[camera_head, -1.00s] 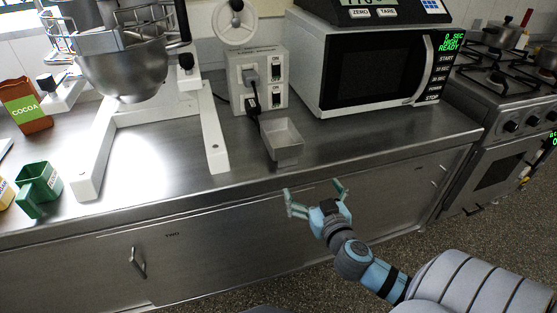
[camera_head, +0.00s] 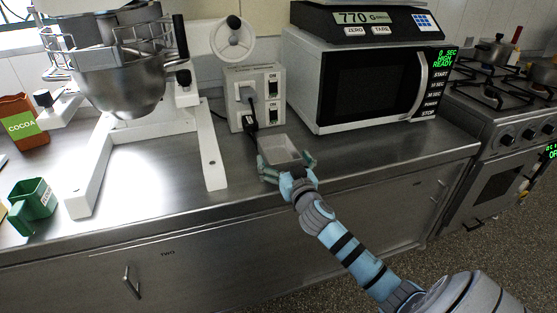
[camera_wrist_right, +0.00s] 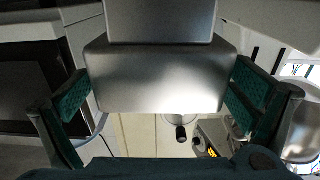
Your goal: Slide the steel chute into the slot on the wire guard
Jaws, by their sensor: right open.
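The steel chute (camera_head: 279,147), a small grey open-topped piece, sits on the counter near its front edge, below the grey control box. My right gripper (camera_head: 287,165) is at its near side, open, with one finger on each side of it. In the right wrist view the chute (camera_wrist_right: 160,75) fills the space between the two green-padded fingers (camera_wrist_right: 162,88); I cannot tell whether the pads touch it. The wire guard (camera_head: 138,30) is on the mixer, above the steel bowl (camera_head: 125,90), at the upper left. Its slot is not clear. My left gripper is not in view.
The control box (camera_head: 255,97) with a plugged-in cable stands just behind the chute. A microwave (camera_head: 375,85) with a scale (camera_head: 375,20) on top stands to the right. The mixer's white leg (camera_head: 212,150) lies to the left.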

